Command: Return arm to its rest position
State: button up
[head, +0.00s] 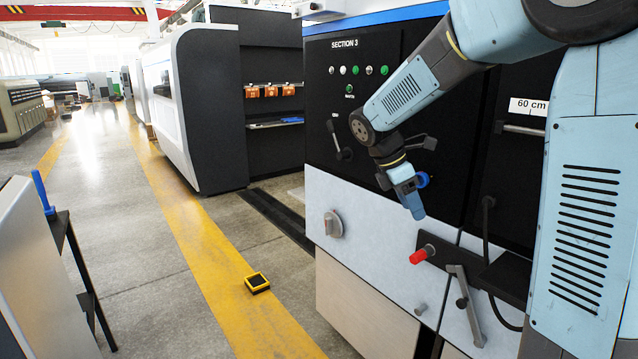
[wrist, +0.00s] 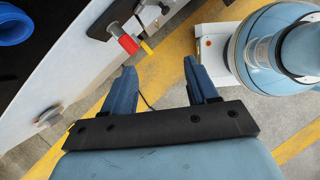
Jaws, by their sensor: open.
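My arm reaches in from the upper right of the head view, in front of the black and white SECTION 3 machine (head: 345,195). My gripper (head: 415,207) points down and hangs in front of the machine's face, above the red-tipped handle (head: 422,254). In the wrist view my gripper (wrist: 160,70) has its two blue fingers well apart, with nothing between them. The red handle also shows beyond the fingers in the wrist view (wrist: 128,44). A blue round part (head: 422,180) is just behind my gripper and partly hidden; a blue cylinder (wrist: 12,25) shows at the wrist view's upper left.
A grey knob (head: 333,224) and metal levers (head: 466,306) stick out of the machine's front. A small yellow and black block (head: 257,283) lies on the yellow floor stripe. A dark stand (head: 68,250) is at the left. The aisle floor between is mostly clear.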

jog(key=s+d+r+m+t+y, duration=0.1)
jog(key=s+r+m+t+y, duration=0.1)
jog(key=s+m, duration=0.7)
jog(key=s+d+r+m+t+y, duration=0.1)
jog(key=s+r+m+t+y, duration=0.1)
jog(key=s+m, duration=0.8)
jog(key=shift+s+t+y, duration=0.7)
jog(key=shift+s+t, duration=0.2)
jog(key=shift+s, duration=1.65)
